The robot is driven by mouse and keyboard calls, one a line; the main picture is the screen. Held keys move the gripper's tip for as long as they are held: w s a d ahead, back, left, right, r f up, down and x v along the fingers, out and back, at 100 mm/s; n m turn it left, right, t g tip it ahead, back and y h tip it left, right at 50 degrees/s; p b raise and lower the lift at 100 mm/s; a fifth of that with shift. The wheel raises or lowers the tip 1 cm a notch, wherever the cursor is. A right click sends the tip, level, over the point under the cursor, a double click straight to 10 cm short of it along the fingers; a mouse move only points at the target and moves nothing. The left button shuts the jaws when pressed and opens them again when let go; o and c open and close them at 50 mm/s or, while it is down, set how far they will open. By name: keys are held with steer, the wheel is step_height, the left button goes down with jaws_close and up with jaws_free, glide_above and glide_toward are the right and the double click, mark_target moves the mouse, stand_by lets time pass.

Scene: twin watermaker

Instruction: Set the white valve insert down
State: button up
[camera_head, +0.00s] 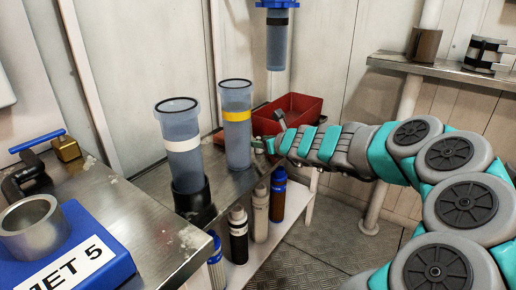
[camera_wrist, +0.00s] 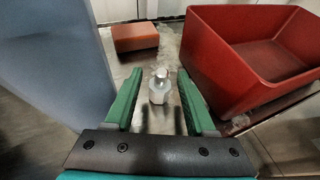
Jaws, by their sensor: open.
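The white valve insert (camera_wrist: 159,86) is a small whitish piece with a narrower top. In the wrist view it stands upright on the metal bench, between the fingers of my gripper (camera_wrist: 158,98). The green fingers are open, with a visible gap on each side of the insert. In the head view my gripper (camera_head: 266,147) is low over the bench (camera_head: 222,188), just right of the yellow-banded cylinder (camera_head: 236,138). I cannot make out the insert in the head view.
A red bin (camera_head: 291,112) sits close behind my gripper; in the wrist view the bin (camera_wrist: 240,75) is at right. An orange block (camera_wrist: 135,37) lies beyond the insert. A white-banded cylinder (camera_head: 183,158) stands at left. Several bottles (camera_head: 239,234) stand below the bench.

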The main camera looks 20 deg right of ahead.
steer(key=shift+b+x, duration=0.4)
steer(key=shift+x, duration=1.9)
steer(key=shift+c, duration=0.3)
jaws_close()
